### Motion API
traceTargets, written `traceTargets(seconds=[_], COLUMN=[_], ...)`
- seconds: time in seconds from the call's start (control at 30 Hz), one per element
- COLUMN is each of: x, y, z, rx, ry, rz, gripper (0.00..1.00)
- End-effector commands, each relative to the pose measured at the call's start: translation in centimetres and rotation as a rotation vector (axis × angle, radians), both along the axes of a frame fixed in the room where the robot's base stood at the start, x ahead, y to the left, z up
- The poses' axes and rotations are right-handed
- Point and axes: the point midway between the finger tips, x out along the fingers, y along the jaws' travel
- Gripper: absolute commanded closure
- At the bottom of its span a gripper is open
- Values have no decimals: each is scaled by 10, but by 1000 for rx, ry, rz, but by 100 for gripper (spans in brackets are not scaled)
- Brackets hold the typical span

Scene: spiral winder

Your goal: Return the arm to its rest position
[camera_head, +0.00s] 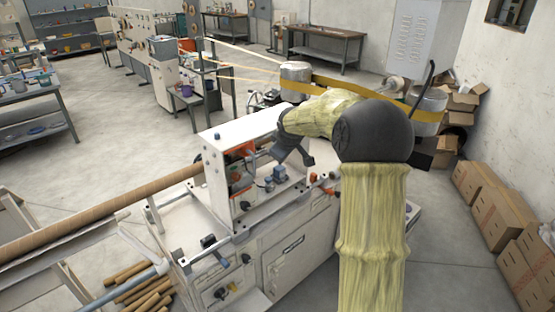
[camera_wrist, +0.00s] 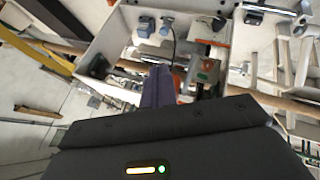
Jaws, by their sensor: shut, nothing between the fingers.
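My arm, in a pale yellow cover with a black elbow, reaches from the lower right over the winder in the head view. My gripper (camera_head: 306,161) is dark and hangs close to the open side of the winder's white housing (camera_head: 222,146). In the wrist view my gripper (camera_wrist: 159,72) is shut, its fingers together with nothing between them. It points toward the housing's open box (camera_wrist: 110,35) with its small parts. I cannot tell if the fingertips touch anything there.
A long brown tube (camera_head: 110,207) enters the winder from the left. A yellow belt (camera_head: 340,84) runs around drums (camera_head: 296,75) behind my arm. Cardboard boxes (camera_head: 497,212) line the right wall. Open floor lies between the winder and the boxes.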

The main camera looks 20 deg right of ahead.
Motion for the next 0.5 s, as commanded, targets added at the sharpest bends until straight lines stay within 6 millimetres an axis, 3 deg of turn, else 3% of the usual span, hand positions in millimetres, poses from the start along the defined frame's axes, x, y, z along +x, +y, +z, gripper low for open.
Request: traceTargets(seconds=[0.37,0.5], x=[0,-15], y=[8,19], z=[-1,-7], rx=[1,18], ry=[2,25], rz=[9,-6], gripper=[100,100])
